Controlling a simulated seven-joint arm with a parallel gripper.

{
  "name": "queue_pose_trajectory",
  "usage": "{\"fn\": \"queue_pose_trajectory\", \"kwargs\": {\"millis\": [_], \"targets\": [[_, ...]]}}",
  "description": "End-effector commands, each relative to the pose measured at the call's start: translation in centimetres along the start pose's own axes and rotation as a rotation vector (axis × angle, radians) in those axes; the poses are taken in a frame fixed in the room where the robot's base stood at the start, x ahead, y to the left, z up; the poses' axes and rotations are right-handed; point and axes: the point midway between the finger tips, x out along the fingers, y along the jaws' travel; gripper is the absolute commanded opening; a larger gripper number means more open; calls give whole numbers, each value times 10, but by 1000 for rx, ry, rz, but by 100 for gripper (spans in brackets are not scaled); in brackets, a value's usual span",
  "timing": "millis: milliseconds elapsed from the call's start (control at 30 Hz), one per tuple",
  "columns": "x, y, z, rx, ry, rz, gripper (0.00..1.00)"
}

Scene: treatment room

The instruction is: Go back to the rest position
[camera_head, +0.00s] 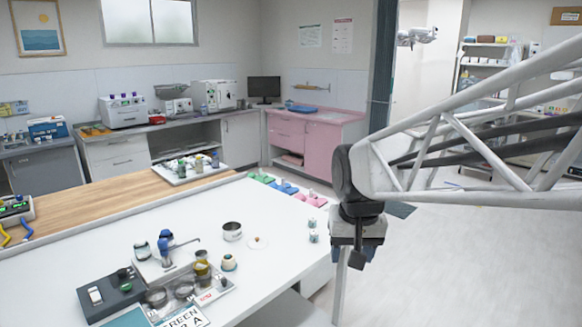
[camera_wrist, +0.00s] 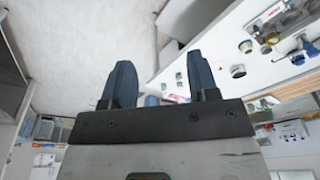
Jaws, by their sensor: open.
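My gripper (camera_head: 357,258) hangs at the end of the white truss arm, off the right edge of the white table (camera_head: 262,270) in the head view. In the wrist view my gripper (camera_wrist: 160,84) shows two blue fingers spread wide apart. Nothing is between the fingers, so it is open and empty. The gripper is apart from the things on the table.
A metal pot (camera_head: 232,231), small jars (camera_head: 313,230) and a black device (camera_head: 110,292) stand on the table. Coloured mats (camera_head: 283,187) lie at its far edge. Pink cabinets (camera_head: 300,132) stand behind. The floor (camera_head: 450,255) right of the arm is clear.

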Motion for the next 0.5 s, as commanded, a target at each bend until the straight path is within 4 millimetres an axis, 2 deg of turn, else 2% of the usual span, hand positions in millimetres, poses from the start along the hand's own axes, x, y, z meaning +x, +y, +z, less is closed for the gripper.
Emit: {"fn": "queue_pose_trajectory", "kwargs": {"millis": [100, 500], "targets": [[-2, 15, 26, 2, 10, 3, 54], [4, 52, 111, 4, 43, 15, 54]]}}
